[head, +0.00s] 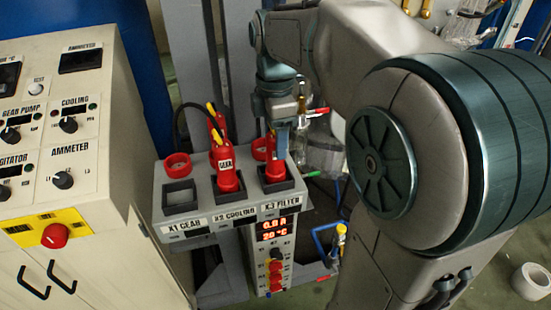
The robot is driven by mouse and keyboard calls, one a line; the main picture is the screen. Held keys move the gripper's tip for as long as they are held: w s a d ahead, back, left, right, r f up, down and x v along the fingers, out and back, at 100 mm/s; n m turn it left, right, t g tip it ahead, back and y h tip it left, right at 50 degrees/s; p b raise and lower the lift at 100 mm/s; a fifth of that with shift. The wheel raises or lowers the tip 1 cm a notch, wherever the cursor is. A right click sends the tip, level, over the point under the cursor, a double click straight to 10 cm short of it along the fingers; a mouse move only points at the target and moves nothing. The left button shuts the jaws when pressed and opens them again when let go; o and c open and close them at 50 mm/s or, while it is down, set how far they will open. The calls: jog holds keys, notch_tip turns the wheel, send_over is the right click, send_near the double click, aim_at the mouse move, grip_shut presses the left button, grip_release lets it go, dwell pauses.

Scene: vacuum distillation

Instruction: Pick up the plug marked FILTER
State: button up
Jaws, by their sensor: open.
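A grey socket box (180,221) carries three sockets labelled X1 GEAR, X2 COOLING and X3 FILTER. A red plug (272,171) stands in the right socket, above the X3 FILTER label; I can read no marking on it. My gripper (279,150) is open and points down at this plug, with a finger in front of its upper part. I cannot tell whether they touch. Another red plug (227,178), whose label appears to read GEAR, stands upright in the middle socket. A further red plug (216,124) shows behind it, marking not visible. The left socket (180,195) is empty.
Open red round caps (177,164) stand behind the sockets. A black cable loops behind the left side. A control cabinet (75,150) with knobs and a red button (55,235) stands at the left. My arm fills the right side. A tape roll (531,280) lies on the floor.

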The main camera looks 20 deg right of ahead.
grip_shut()
jog(key=shift+r, duration=0.1)
